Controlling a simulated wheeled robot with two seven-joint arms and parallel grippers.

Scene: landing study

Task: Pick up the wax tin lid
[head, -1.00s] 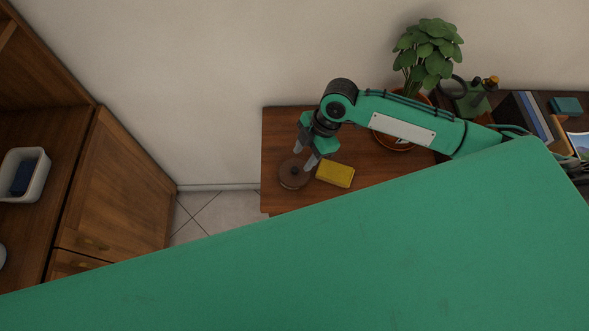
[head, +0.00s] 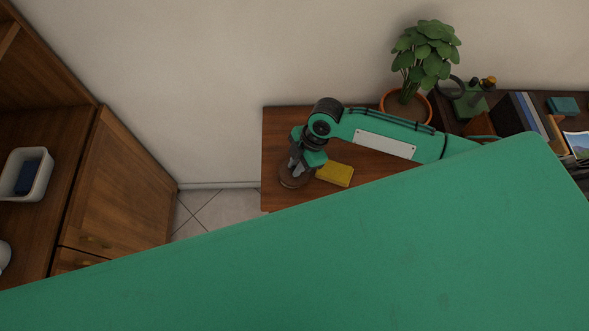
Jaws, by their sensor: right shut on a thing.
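The wax tin lid (head: 292,183) is a round brown disc with a small dark knob in its middle. It is at the left end of the wooden table. My right gripper (head: 297,169) is over the lid, pointing down, shut on it at the knob. The fingers hide the knob and part of the lid's top. I cannot tell whether the lid is clear of the surface below it. My left gripper is not in view.
A yellow block (head: 335,174) lies just right of the lid. A potted plant (head: 406,105) and a dark shelf with books (head: 522,113) stand farther right. A wooden cabinet (head: 125,180) is at left, with floor between. My green body panel covers the foreground.

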